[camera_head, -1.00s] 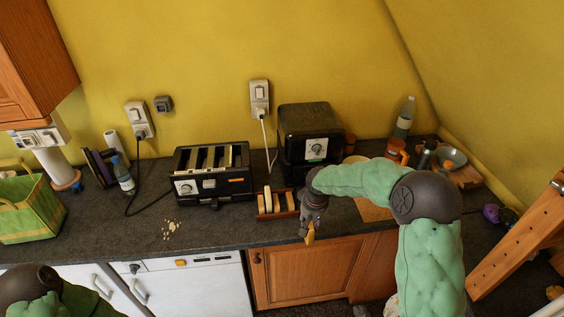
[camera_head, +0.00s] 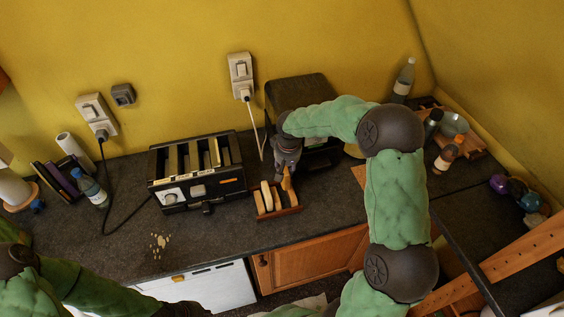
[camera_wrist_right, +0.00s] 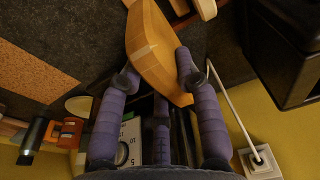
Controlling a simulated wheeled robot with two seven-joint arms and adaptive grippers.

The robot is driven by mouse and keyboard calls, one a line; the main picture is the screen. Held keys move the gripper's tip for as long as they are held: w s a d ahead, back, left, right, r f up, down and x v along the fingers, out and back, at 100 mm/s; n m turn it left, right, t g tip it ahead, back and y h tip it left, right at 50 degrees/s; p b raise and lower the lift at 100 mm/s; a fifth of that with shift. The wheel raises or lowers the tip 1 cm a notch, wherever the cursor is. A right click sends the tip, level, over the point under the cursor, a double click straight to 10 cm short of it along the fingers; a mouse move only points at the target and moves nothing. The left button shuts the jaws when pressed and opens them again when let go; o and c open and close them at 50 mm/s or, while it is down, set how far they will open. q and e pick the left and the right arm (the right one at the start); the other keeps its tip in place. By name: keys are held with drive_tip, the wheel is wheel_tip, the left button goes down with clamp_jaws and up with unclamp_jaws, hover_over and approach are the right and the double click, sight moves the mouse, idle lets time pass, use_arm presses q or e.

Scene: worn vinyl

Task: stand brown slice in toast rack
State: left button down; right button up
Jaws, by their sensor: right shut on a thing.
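The toast rack (camera_head: 284,213) is a small wooden stand on the dark worktop, in front of the black box-shaped appliance. Two pale slices (camera_head: 266,196) stand upright in its left and middle part. My right gripper (camera_head: 286,172) is shut on the brown slice (camera_head: 287,184), which hangs roughly upright over the right part of the rack. Whether its lower edge touches the rack I cannot tell. In the right wrist view the brown slice (camera_wrist_right: 152,45) is pinched between both fingers, with a pale slice (camera_wrist_right: 206,8) close beyond it.
A black toaster (camera_head: 200,180) stands just left of the rack. The black appliance (camera_head: 298,95) is behind my right gripper. Crumbs (camera_head: 160,244) lie on the worktop at the front left. Bottles (camera_head: 404,78) and a bowl (camera_head: 453,124) stand at the right.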

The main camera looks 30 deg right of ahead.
drive_tip(key=shift+f, duration=0.1)
idle(0.3)
drive_tip(key=shift+f+b, duration=2.8)
drive_tip(key=shift+f, duration=0.35)
drive_tip(key=shift+r, duration=0.15)
drive_tip(key=shift+f+b, duration=2.5)
drive_tip(key=shift+f, duration=0.4)
drive_tip(key=o, duration=1.2)
drive_tip(key=shift+o, duration=0.2)
drive_tip(key=shift+s+r+p, duration=0.15)
drive_tip(key=shift+r+p, duration=0.45)
drive_tip(key=shift+r, duration=0.45)
